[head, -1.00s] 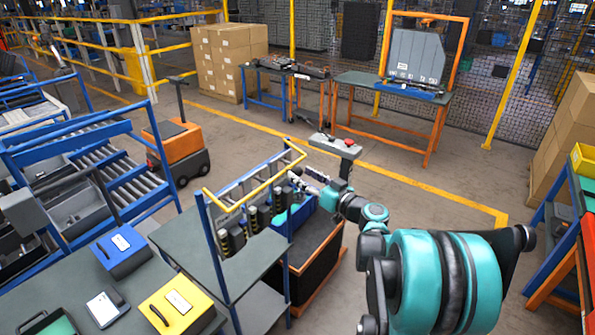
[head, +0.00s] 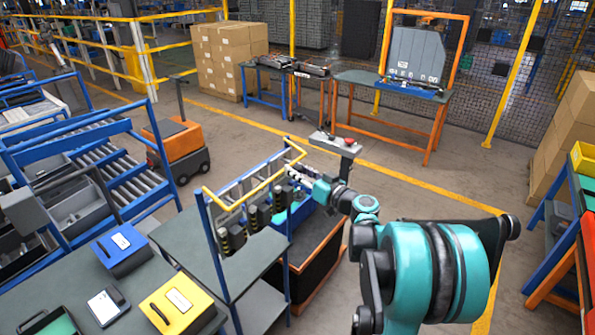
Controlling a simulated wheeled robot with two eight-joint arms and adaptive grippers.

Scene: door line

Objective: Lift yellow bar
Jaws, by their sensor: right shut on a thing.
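The yellow bar (head: 262,187) runs along the top of a blue-posted rack in the middle of the view, bent at both ends. It appears down, level with the rack's top. My right gripper (head: 291,172) is at the bar's far right part, shut on it; the fingers are small and partly hidden against the rack parts, so the exact grip is hard to see. My teal right arm reaches in from the lower right. My left gripper is not in view.
A green-topped bench (head: 190,246) is at left. Open floor lies behind.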

